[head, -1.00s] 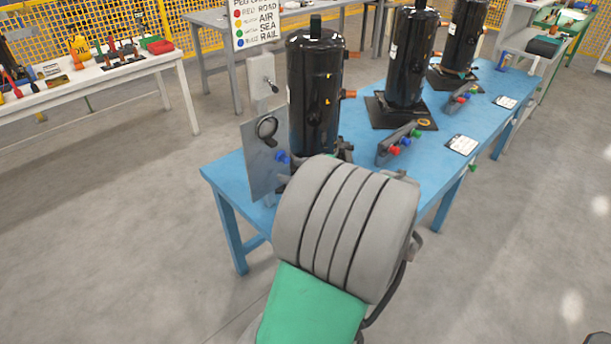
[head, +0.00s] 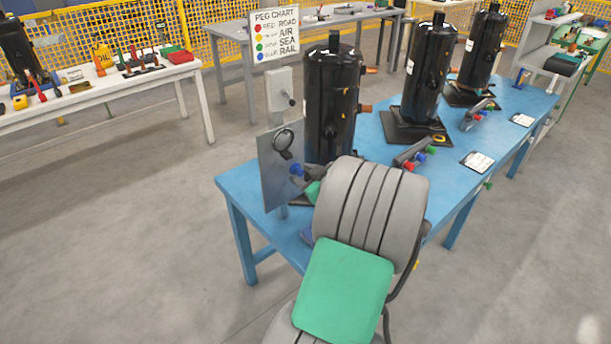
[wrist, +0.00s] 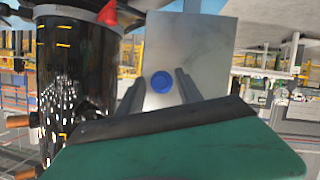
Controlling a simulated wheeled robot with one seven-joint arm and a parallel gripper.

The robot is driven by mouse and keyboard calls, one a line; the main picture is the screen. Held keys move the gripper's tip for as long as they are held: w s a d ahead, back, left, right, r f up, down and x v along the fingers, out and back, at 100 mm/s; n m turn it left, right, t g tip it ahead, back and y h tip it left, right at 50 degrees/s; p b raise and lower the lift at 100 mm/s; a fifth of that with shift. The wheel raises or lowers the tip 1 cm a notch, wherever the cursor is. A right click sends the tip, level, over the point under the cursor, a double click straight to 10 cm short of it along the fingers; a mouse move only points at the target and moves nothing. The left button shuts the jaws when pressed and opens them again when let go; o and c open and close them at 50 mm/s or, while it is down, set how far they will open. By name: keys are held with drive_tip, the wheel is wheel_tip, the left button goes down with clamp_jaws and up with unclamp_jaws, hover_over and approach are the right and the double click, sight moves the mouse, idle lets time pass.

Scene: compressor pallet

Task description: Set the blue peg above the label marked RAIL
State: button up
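The blue peg (head: 297,169) shows at the right edge of an upright grey metal plate (head: 275,172) on the near end of the blue table. In the wrist view the blue peg (wrist: 161,82) is a round blue end against the plate. My gripper (wrist: 160,77) is open, its two fingers on either side of the peg in that picture with gaps visible. I cannot tell how far the fingertips are from it. In the head view my wrist hides most of the gripper. The word RAIL (head: 287,50) reads on the peg chart's bottom line, beside a blue dot.
A tall black compressor (head: 331,105) stands close right of the plate. On the blue table (head: 235,183), more compressors, racks with coloured pegs (head: 415,154) and white cards (head: 477,161) follow. A white tool bench (head: 110,86) is at left. The floor between is clear.

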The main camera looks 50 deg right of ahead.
clamp_jaws()
idle(0.7)
idle(1.2)
